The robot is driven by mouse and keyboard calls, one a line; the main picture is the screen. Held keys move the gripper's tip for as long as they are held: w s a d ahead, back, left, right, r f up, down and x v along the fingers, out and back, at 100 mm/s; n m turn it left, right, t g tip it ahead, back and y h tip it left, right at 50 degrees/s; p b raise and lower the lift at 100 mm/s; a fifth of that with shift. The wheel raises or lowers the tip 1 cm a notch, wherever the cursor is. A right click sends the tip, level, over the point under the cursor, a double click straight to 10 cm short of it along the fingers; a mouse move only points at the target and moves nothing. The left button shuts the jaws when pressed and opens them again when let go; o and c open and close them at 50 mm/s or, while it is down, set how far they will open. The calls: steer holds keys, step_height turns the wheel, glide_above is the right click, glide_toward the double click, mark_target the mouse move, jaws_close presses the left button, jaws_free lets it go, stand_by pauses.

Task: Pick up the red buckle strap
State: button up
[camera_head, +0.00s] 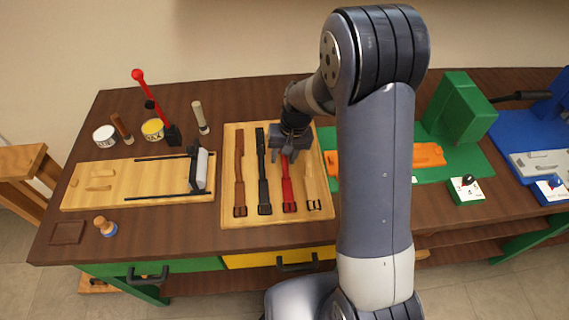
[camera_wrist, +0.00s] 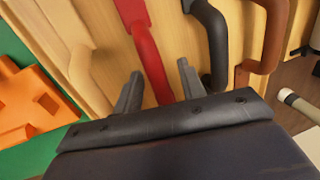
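The red buckle strap (camera_head: 287,185) lies on a light wooden board (camera_head: 233,217), to the right of a black strap (camera_head: 264,190) and a brown strap (camera_head: 239,190). My gripper (camera_head: 289,155) is over the upper part of the red strap and hides its top end in the head view. In the wrist view the red strap (camera_wrist: 147,45) runs between the two fingers of my gripper (camera_wrist: 158,88). The fingers stand apart, one on each side of the strap, with gaps between them and it. I cannot tell the exact height of the fingertips above the board.
The black strap (camera_wrist: 212,45) and brown strap (camera_wrist: 268,45) lie close by in the wrist view. A small buckle piece (camera_head: 314,205) lies right of the red strap. An orange part (camera_head: 428,155) on a green mat is to the right. A wooden roller board (camera_head: 130,185) stands left.

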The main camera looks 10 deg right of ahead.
steer(key=shift+c, duration=0.6)
jaws_close()
